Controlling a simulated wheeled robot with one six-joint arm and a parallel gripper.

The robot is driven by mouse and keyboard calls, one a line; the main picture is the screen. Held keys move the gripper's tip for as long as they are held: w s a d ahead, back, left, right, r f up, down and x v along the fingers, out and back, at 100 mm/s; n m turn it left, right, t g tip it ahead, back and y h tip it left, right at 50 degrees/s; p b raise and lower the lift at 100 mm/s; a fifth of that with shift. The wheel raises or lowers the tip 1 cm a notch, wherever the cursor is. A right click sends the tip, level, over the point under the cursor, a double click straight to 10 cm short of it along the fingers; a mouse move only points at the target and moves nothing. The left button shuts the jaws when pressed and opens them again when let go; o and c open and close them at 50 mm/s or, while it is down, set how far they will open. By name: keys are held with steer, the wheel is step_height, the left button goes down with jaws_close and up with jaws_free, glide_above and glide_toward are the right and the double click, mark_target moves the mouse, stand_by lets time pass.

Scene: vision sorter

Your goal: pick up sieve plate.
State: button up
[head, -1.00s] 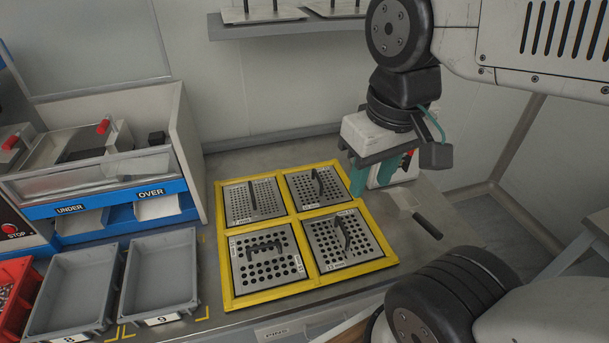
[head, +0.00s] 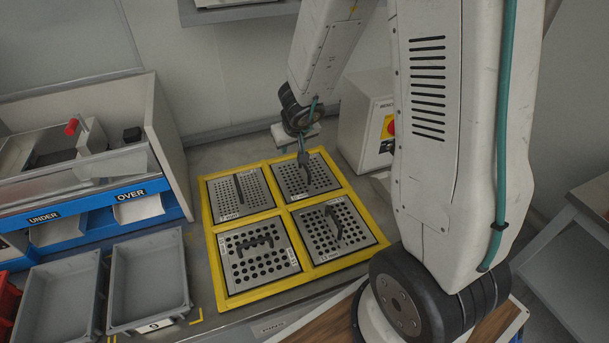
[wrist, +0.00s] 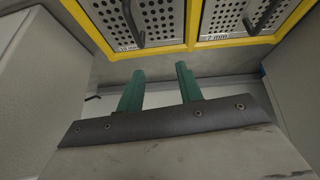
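Several square grey sieve plates lie in a yellow frame (head: 210,232): back left (head: 239,194), back right (head: 305,176), front left (head: 258,253) and front right (head: 334,231). Each has round holes and a dark handle. My gripper (head: 302,148) is above the far edge of the back right plate, partly hidden by my wrist. In the wrist view its two green fingers (wrist: 159,86) are apart with nothing between them. Beyond the fingertips are the yellow frame (wrist: 150,50) and two plates, one at left (wrist: 158,20) and one at right (wrist: 222,15).
Grey bins (head: 148,282) and a sorter with blue UNDER and OVER chutes (head: 80,213) stand at left. A white control box with a red button (head: 365,125) is just right of my gripper. A shelf (head: 240,12) hangs above at the back.

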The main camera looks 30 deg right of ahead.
steer(key=g+h, duration=0.1)
steer(key=g, duration=0.1)
glide_above(305, 165)
steer(key=s+a, duration=0.1)
steer(key=s, duration=0.1)
step_height(305, 165, down, 4)
steer(key=shift+a+x, duration=0.1)
steer(key=shift+x, duration=1.8)
steer(key=shift+a+x, duration=0.15)
steer(key=shift+x, duration=1.7)
steer(key=shift+f, duration=0.1)
jaws_close()
